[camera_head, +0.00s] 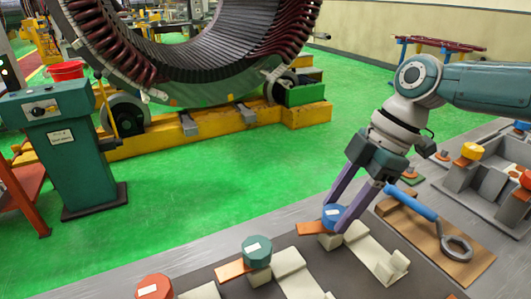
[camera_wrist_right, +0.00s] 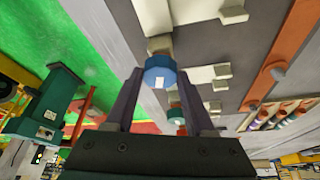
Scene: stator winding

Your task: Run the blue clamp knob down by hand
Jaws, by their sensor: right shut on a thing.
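The blue clamp knob (camera_head: 333,213) stands upright at the far end of a pale clamp block, on the dark mat near the bench's back edge. A white mark shows on its top. My right gripper (camera_head: 337,216) reaches down from the right with its two purple fingers shut on the sides of the knob. In the right wrist view the blue knob (camera_wrist_right: 160,79) sits between the two fingertips (camera_wrist_right: 159,74). The orange strip (camera_head: 312,228) lies beside the knob. The knob's stem is hidden. My left gripper is not in view.
A teal knob (camera_head: 257,247) and a red knob (camera_head: 154,288) stand in a row nearer me. A grey tray (camera_head: 492,196) and a yellow knob (camera_head: 472,151) are farther right. The large stator (camera_head: 150,60) stands beyond the bench.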

